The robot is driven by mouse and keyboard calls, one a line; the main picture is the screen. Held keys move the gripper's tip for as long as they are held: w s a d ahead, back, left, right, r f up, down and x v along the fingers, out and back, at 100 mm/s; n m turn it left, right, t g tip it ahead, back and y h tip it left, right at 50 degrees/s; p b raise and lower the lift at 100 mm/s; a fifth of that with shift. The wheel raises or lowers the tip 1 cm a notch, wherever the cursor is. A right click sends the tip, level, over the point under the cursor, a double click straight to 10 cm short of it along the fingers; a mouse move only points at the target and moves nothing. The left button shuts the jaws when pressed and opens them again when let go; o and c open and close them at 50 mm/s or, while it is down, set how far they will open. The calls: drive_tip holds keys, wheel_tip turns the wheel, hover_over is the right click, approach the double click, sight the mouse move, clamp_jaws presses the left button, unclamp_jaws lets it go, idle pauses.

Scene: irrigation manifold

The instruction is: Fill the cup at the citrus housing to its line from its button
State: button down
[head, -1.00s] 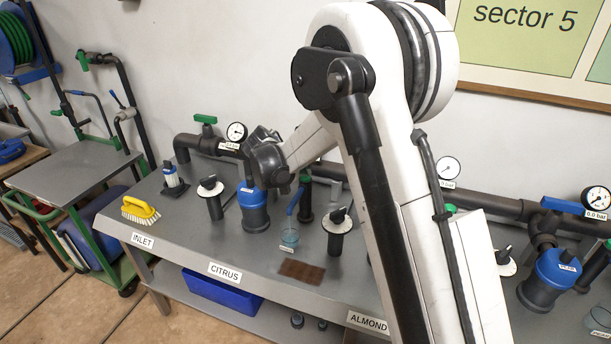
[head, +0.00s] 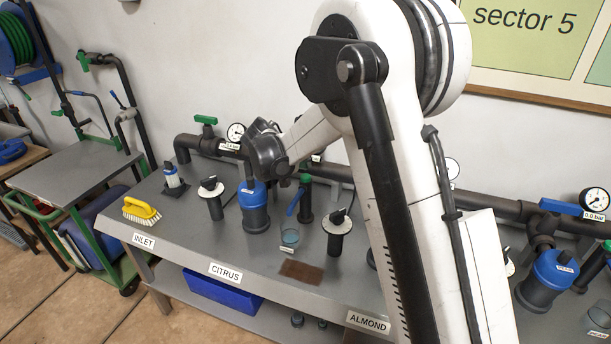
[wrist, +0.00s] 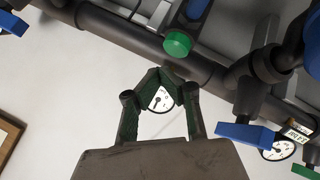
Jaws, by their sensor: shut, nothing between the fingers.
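The citrus housing (head: 255,212) is a blue-topped dark canister on the bench, behind the CITRUS label (head: 225,272). The small clear, bluish cup (head: 290,237) stands on the bench to its right, below a blue lever (head: 296,202). Its line and fill level are too small to read. A green round cap (head: 305,178) tops the dark post by the lever. My gripper (wrist: 160,78) is shut and empty in the wrist view, its tips near a green round button (wrist: 177,43) on the pipe. In the head view my wrist is above and behind the housing.
A dark pipe (head: 330,172) with gauges runs along the bench back. Black-handled valves (head: 338,222) stand beside the cup and housing. A yellow brush (head: 141,210) lies at the left. A brown mat (head: 301,271) lies in front of the cup.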

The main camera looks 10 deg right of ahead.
sight(305, 176)
drive_tip(key=shift+r+p, duration=0.8)
drive_tip(key=shift+r, duration=1.25)
idle(0.4)
